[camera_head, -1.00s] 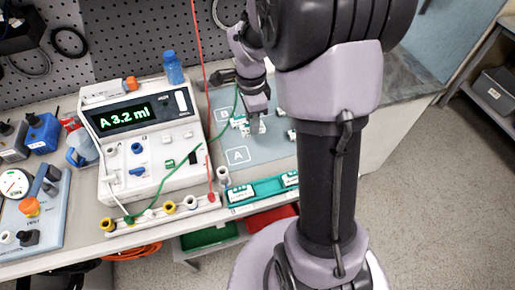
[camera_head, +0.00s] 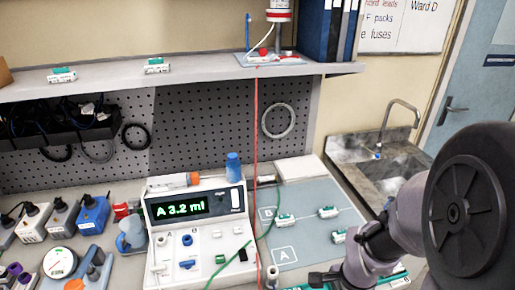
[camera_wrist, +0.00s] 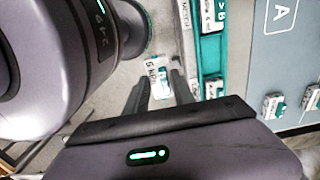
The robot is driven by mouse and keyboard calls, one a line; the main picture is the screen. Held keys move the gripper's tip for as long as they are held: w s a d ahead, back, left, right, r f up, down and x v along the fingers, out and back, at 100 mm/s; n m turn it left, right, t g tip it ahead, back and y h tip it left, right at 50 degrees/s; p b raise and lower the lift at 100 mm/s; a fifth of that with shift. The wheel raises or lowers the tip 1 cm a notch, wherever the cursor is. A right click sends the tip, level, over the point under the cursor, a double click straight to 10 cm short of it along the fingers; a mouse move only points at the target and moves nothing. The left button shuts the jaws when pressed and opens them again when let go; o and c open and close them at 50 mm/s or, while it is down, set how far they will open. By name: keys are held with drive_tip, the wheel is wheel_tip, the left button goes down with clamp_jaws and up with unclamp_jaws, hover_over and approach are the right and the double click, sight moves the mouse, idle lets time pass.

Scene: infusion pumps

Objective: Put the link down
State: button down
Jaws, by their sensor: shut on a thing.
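My gripper (camera_wrist: 166,95) is shut on a small white and teal link (camera_wrist: 160,72), seen between its fingers in the wrist view. In the head view my gripper (camera_head: 325,279) is low, by the bench's front edge, and the held link cannot be made out. In the wrist view a teal rack (camera_wrist: 225,55) with white-labelled links (camera_wrist: 211,15) lies just right of my gripper, apart from it. Several similar links (camera_head: 285,219) lie on the grey-blue mat (camera_head: 310,250) marked A and B.
The pump (camera_head: 200,236) reads "A 3.2 ml" and stands left of the mat. A red line hangs from the shelf (camera_head: 200,72), and a green tube curves by the pump. Other links (camera_head: 157,66) sit on the shelf. A sink (camera_head: 385,165) is at the right.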

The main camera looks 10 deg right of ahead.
drive_tip(key=w, duration=0.3)
drive_tip(key=w+f+b, duration=0.1)
drive_tip(key=w, duration=0.2)
drive_tip(key=w+b, duration=0.1)
drive_tip(key=w, duration=0.3)
drive_tip(key=shift+w+f, duration=0.1)
drive_tip(key=shift+f, duration=0.1)
wheel_tip(320, 180, down, 4)
drive_tip(key=shift+r+b, duration=0.2)
drive_tip(key=shift+b, duration=0.9)
drive_tip(key=shift+r, duration=0.1)
drive_tip(key=shift+f, duration=0.2)
drive_tip(key=c, duration=1.1)
unclamp_jaws()
drive_tip(key=shift+o, duration=0.2)
